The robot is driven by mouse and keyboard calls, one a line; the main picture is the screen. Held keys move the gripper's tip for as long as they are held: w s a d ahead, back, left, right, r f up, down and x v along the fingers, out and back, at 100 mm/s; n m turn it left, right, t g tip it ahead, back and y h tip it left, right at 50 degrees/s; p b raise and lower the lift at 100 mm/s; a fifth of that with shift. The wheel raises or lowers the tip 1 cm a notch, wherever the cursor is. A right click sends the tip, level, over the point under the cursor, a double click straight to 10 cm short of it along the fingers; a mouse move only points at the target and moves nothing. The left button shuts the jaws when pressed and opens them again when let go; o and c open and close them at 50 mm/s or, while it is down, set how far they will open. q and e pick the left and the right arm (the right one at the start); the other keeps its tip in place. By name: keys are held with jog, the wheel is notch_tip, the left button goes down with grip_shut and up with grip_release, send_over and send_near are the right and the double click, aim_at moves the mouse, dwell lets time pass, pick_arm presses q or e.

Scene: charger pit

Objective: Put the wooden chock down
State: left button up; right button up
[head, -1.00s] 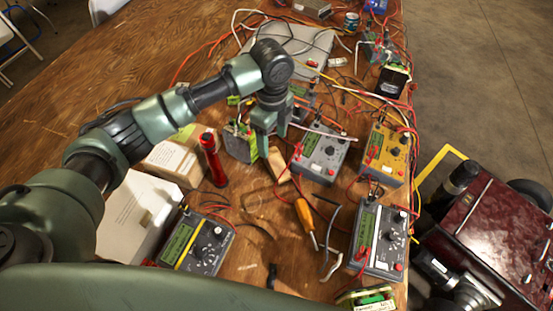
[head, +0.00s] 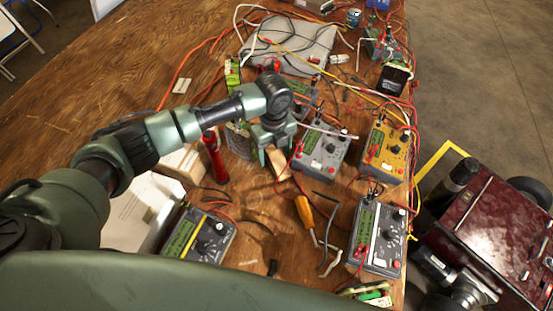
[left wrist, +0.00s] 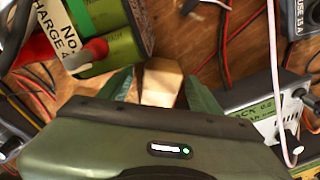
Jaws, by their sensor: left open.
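The wooden chock (head: 279,166) is a pale block on the wooden table, near the middle of the head view. My left gripper (head: 277,163) is low over it, with its green fingers spread. In the left wrist view the chock (left wrist: 161,82) shows between the two fingertips (left wrist: 160,88), with a visible gap on the right side; on the left the finger is close to it, and I cannot tell whether they touch. The gripper body hides the chock's near part. My right gripper is not in view.
A red cylinder (head: 215,158) and a green battery pack (left wrist: 104,30) stand left of the chock. Grey meters (head: 321,150) and a yellow meter (head: 386,152) stand to the right. An orange-handled screwdriver (head: 305,212) lies in front, among loose cables. A maroon machine (head: 500,230) stands beyond the table's right edge.

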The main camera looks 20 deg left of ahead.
pick_arm(q)
grip_shut()
dwell(0.3)
